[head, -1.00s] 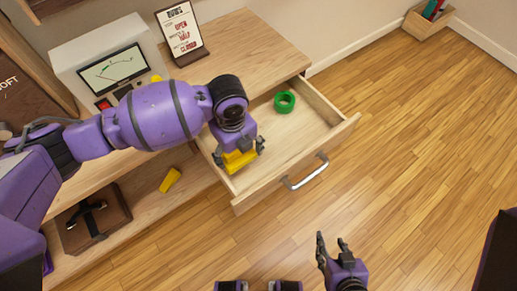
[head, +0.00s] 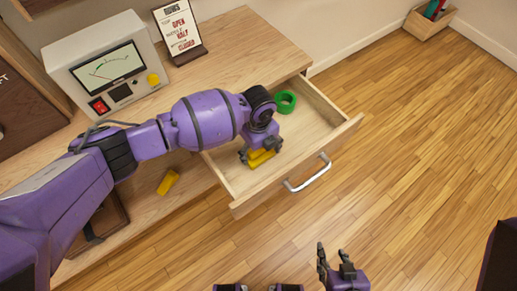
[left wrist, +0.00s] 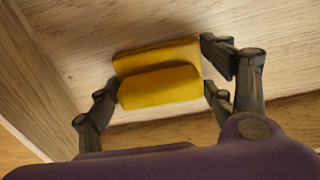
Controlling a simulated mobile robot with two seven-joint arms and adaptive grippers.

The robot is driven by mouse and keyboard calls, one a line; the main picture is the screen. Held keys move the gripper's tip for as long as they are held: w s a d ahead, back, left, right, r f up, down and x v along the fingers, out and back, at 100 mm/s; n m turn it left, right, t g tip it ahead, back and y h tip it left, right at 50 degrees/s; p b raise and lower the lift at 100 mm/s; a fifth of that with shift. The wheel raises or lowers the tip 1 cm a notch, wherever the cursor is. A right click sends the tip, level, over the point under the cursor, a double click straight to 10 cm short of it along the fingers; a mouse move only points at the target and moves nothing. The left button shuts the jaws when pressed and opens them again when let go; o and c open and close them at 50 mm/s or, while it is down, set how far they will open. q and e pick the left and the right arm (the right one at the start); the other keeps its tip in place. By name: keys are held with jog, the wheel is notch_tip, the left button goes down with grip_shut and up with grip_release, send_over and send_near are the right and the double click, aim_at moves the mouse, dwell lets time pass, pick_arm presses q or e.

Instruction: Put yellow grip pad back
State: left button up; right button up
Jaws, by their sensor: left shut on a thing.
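My left gripper (head: 260,153) reaches down into the open drawer (head: 325,130). It is shut on the yellow grip pad (head: 261,159). In the left wrist view the yellow pad (left wrist: 160,86) spans between the fingers, above pale wood. It shows two yellow faces, one behind the other; I cannot tell if they are one piece. I cannot tell whether the pad touches the drawer floor. Another yellow block (head: 168,182) lies on the lower shelf at left. My right gripper (head: 335,262) is open and empty over the floor, outside the drawer.
A green ring (head: 285,102) lies in the drawer's far part. The drawer's front has a metal handle (head: 308,174). A meter box (head: 105,65) and a sign (head: 180,32) stand on the desktop (head: 225,50). The wooden floor (head: 420,170) at right is clear.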

pick_arm(q)
jog(key=shift+f, duration=0.15)
jog(key=o, duration=1.1)
jog(key=shift+r, duration=0.3)
notch_tip(320, 180, up, 11)
jog(key=shift+r+p, duration=0.15)
jog(key=shift+p, duration=0.5)
jog(key=shift+r, duration=0.3)
